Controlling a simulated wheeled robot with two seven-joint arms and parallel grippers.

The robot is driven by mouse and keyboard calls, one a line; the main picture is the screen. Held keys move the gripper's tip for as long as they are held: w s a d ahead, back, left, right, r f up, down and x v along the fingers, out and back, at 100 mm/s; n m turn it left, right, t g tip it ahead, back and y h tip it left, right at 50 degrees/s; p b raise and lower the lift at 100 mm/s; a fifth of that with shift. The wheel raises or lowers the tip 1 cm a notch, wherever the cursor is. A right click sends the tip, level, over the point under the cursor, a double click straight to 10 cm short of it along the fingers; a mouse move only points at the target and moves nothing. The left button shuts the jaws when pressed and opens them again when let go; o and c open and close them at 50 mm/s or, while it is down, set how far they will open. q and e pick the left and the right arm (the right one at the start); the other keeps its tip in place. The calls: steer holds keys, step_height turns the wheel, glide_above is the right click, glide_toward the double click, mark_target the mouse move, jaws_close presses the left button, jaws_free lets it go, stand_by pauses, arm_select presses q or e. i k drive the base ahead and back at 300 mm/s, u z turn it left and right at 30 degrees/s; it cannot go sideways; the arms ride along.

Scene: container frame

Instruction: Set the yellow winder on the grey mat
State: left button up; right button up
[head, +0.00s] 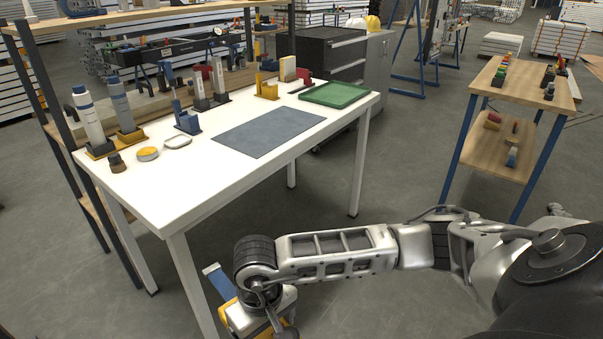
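The grey mat (268,131) lies flat and bare on the white table. A small yellow upright piece (267,90), which looks like the yellow winder, stands on the table behind the mat, left of the green tray. My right arm comes in from the right, and its wrist hangs low in front of the table, below the tabletop. At my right gripper (236,312), yellow and blue parts show; the wrist hides the fingers, and I cannot tell whether these parts are its own or a held thing. My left gripper is out of view.
A green tray (335,95) sits at the table's right end. A blue stand (187,121), a round yellow-topped tin (148,154) and tall bottles (89,118) stand left of the mat. The table's front strip is clear. A wooden shelf unit (505,84) stands at right.

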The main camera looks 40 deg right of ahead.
mark_target(268, 133)
steer(key=z, duration=2.8)
steer(key=i, duration=3.3)
steer(key=u, duration=4.25)
